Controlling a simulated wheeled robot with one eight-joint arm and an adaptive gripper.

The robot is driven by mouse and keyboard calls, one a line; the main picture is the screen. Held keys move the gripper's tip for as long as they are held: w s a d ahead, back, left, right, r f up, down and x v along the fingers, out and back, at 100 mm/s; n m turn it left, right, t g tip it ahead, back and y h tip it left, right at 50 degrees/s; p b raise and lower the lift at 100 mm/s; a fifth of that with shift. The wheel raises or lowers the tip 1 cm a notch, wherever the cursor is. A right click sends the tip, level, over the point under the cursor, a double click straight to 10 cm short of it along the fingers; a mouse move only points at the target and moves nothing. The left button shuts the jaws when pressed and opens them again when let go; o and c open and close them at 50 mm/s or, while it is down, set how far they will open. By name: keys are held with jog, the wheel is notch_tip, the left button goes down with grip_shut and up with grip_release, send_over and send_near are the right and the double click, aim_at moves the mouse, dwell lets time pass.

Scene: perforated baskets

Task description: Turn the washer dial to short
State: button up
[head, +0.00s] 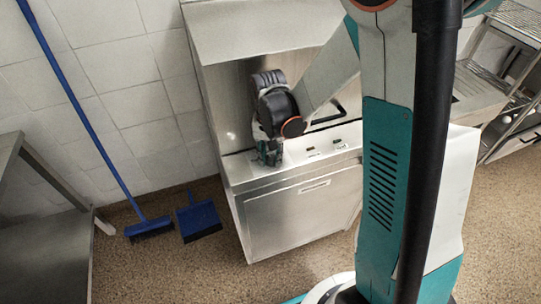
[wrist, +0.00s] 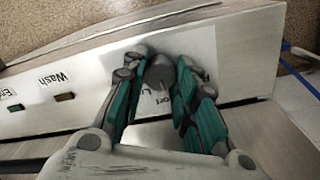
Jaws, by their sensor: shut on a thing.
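The washer (head: 300,212) is a steel, box-like machine with a control strip along its upper front. The dial (wrist: 160,72) is a dark grey knob on a pale panel, seen in the wrist view. My gripper (wrist: 157,60) has its teal and grey fingers on both sides of the knob and is shut on it. In the head view my gripper (head: 270,154) is at the left end of the control strip and hides the dial. Below the knob, part of a label reads "ort" and "Li"; the rest is covered, and I cannot tell the dial's setting.
A "Wash" label (wrist: 62,78) with a small button (wrist: 65,97) is left of the dial. A blue broom (head: 148,226) and dustpan (head: 198,218) are left of the washer. A steel table (head: 45,240) stands at far left, wire shelves (head: 515,75) at far right.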

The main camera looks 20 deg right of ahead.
aim_at(270, 157)
jog(key=shift+m, duration=0.5)
jog(key=o, duration=0.8)
notch_tip(270, 157, up, 12)
jog(key=shift+w+a, duration=0.1)
dwell(0.4)
